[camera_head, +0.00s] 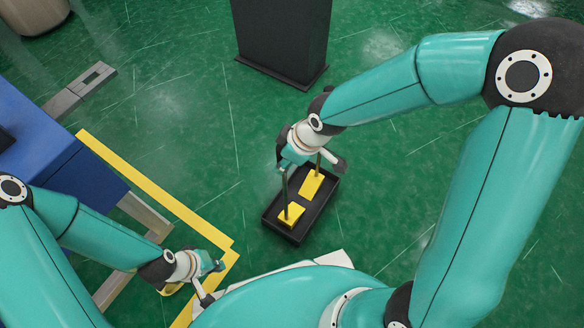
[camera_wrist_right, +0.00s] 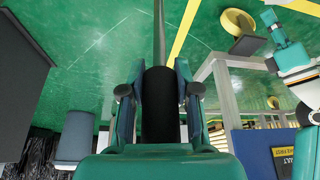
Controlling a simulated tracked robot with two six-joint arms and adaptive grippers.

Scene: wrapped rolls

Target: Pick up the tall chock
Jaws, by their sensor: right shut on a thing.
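Two yellow chocks with upright dark rods sit in a black tray in the head view. The near chock (camera_head: 291,214) is at the tray's near left end, and the far chock (camera_head: 312,184) is behind it to the right. My right gripper (camera_head: 303,160) is above the tray. In the right wrist view its fingers (camera_wrist_right: 160,95) are shut on a black handle grip (camera_wrist_right: 160,110) with a grey rod beyond it. This rod seems to lead to the near chock. I cannot tell which chock is the tall one.
The black tray (camera_head: 266,222) stands on the green floor. A yellow floor line (camera_head: 160,192) runs on the left, beside a blue bench (camera_head: 70,180). A black stand (camera_head: 283,45) is at the back. The floor right of the tray is clear. A yellow ring (camera_wrist_right: 238,22) shows in the wrist view.

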